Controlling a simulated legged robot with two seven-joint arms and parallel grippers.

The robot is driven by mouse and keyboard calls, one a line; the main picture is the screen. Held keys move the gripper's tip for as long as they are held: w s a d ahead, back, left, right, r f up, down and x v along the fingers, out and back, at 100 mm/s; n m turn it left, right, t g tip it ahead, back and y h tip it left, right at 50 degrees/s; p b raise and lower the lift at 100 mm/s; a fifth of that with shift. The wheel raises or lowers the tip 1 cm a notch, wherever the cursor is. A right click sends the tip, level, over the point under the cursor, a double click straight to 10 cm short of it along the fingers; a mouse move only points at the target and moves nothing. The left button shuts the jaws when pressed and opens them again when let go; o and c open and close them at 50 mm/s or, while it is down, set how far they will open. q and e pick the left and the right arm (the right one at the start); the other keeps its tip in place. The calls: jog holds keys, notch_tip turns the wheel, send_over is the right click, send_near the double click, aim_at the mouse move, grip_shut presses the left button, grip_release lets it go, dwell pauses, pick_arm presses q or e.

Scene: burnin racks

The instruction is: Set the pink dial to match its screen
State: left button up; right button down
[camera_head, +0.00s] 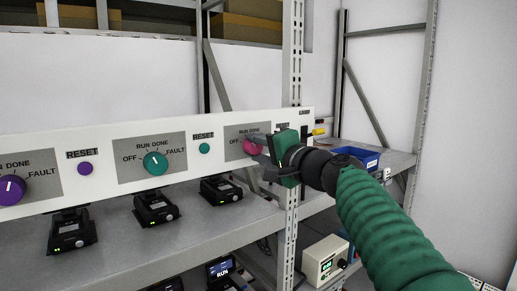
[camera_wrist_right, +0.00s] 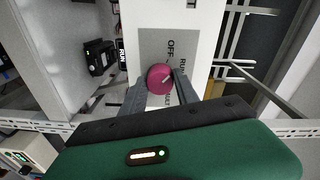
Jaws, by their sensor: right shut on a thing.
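The pink dial (camera_head: 252,147) is on the right part of a white panel, partly hidden by my gripper. My right gripper (camera_head: 258,152) is shut on the dial. A small screen (camera_head: 221,269) on the lower shelf reads RUN; I cannot tell for sure that it belongs to the pink dial. My left gripper is not in view.
A teal dial (camera_head: 155,163) and a purple dial (camera_head: 11,189) are to the left on the panel, with purple and teal reset buttons between. Black devices stand on the shelf below. A metal post (camera_head: 291,215) and a white box with a green display (camera_head: 325,262) are near my arm.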

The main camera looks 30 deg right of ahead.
jog(key=m, duration=0.2)
jog(key=m+p, duration=0.1)
jog(key=m, duration=0.1)
jog(key=shift+w+f+m+y, duration=0.1)
jog(key=shift+f+m+y, duration=0.1)
jog(key=shift+m+y, duration=0.1)
jog(key=shift+g, duration=0.3)
jog(key=shift+f, duration=0.1)
jog(key=c, duration=1.1)
grip_release()
jog(key=shift+o, duration=0.9)
jog(key=shift+r, duration=0.2)
